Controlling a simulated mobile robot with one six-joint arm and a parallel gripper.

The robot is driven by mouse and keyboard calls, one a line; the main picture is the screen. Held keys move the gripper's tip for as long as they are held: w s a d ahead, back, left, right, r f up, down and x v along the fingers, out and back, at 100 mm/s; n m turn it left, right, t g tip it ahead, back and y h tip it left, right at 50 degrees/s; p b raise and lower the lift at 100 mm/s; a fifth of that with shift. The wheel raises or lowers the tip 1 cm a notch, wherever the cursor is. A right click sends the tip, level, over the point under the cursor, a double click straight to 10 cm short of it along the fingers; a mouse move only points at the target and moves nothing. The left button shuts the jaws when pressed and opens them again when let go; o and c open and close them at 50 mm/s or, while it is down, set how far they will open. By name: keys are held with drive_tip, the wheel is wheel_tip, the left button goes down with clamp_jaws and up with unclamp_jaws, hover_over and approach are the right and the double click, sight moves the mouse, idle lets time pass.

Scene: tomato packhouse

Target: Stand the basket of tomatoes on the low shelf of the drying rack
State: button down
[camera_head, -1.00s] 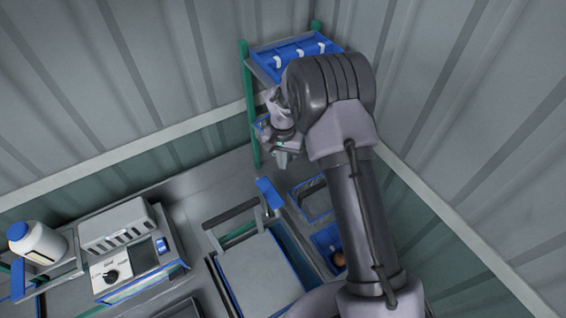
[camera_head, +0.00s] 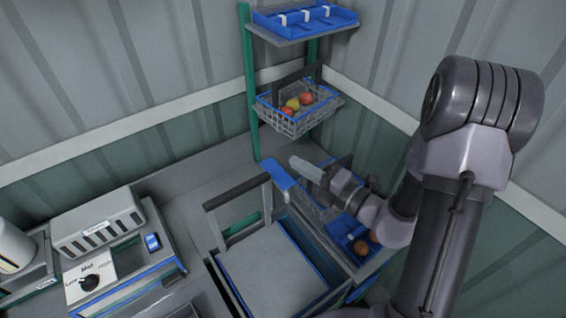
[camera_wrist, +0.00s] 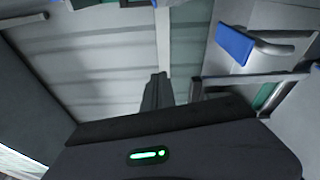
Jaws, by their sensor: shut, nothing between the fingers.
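The wire basket (camera_head: 290,124) with a blue rim and dark raised handle holds several red and yellow tomatoes (camera_head: 305,99). It looks upright at the low shelf (camera_head: 339,99) of the drying rack (camera_head: 251,75), which has green posts. The basket hides most of that shelf, so how fully it rests there is unclear. My gripper (camera_head: 299,163) is shut and empty, apart from the basket, lower and in front of it. Its closed dark fingers show in the wrist view (camera_wrist: 157,88), with no basket between them.
The rack's upper shelf carries a blue tray (camera_head: 304,20) with white clips. Below my gripper are an empty wire basket (camera_head: 318,209) and a blue bin (camera_head: 352,232) with a round brownish item. A cart with a dark handle (camera_head: 237,191) and a control box (camera_head: 91,277) stand left.

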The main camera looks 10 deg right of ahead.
sight(305, 120)
drive_tip(key=d+f+m+t+h, duration=0.1)
drive_tip(key=d+m+t+h, duration=0.1)
drive_tip(key=d+m+h, duration=0.25)
drive_tip(key=w+d+p+x, duration=0.1)
drive_tip(key=d+x, duration=0.1)
drive_tip(key=x, duration=1)
drive_tip(key=shift+w+d, duration=0.2)
drive_tip(key=shift+d, duration=0.1)
drive_tip(key=shift+y, duration=0.25)
drive_tip(key=shift+w+d+r+p, duration=0.15)
drive_tip(key=shift+w+d+p, duration=0.05)
drive_tip(key=shift+w+p, duration=0.2)
drive_tip(key=w+d, duration=0.1)
drive_tip(key=w, duration=0.1)
drive_tip(key=w+p, duration=0.1)
drive_tip(key=w, duration=0.1)
drive_tip(key=w+d+p, duration=0.1)
drive_tip(key=w, duration=0.1)
drive_tip(key=shift+d, duration=0.35)
